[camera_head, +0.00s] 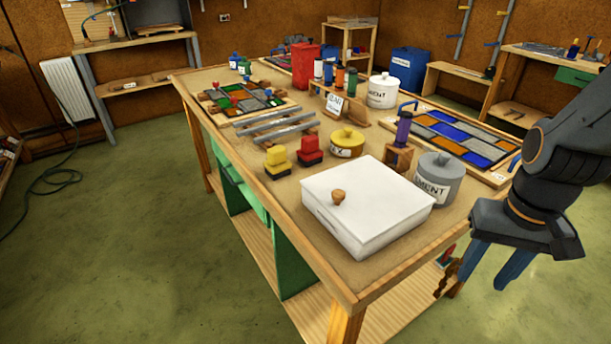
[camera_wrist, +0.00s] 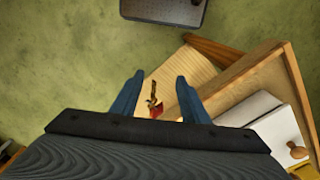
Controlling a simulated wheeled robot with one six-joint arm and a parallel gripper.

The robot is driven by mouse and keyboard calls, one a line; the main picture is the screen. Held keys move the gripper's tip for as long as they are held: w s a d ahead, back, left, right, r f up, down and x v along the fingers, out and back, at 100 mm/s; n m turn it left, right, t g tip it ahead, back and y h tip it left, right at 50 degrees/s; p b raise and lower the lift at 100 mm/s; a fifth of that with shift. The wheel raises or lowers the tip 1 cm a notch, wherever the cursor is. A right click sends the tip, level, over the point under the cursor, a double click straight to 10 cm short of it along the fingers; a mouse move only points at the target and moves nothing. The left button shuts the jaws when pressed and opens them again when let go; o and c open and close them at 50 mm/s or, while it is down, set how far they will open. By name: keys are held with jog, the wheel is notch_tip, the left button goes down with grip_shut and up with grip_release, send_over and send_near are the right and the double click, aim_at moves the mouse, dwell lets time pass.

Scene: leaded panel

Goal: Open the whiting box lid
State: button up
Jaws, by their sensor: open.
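The whiting box (camera_head: 345,228) is a white box at the near corner of the workbench. Its white lid (camera_head: 375,196) is flat and closed, with a round wooden knob (camera_head: 338,196) near its left edge. In the wrist view the box (camera_wrist: 270,125) shows at the right edge, with its knob (camera_wrist: 297,150) at the lower right. My gripper (camera_head: 497,285) is open and empty, pointing down off the right side of the bench, apart from the box. In the wrist view its two blue fingers (camera_wrist: 157,90) are spread over the floor and lower shelf.
A grey cement tub (camera_head: 437,180) stands just behind the box. A purple bottle on a wooden block (camera_head: 398,158), a yellow pot (camera_head: 347,143) and red and yellow blocks (camera_head: 309,150) stand close by. Glass panels (camera_head: 460,135) lie farther back. The bench edge (camera_head: 385,277) lies between gripper and box.

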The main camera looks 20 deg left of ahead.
jog(key=w+a+r+m+g+p, duration=0.2)
jog(key=w+a+r+p, duration=0.5)
jog(key=w+a, duration=0.4)
jog(key=m+g+y+p, duration=0.1)
jog(key=g+p, duration=0.2)
jog(key=p, duration=0.1)
send_near(338, 193)
jog(key=shift+t, duration=0.3)
jog(key=shift+p+x, duration=1)
jog(key=shift+x, duration=2.55)
jog(key=shift+s+d, duration=0.1)
jog(key=shift+s, duration=0.05)
jog(key=shift+c, duration=0.2)
jog(key=shift+r, duration=0.1)
grip_shut()
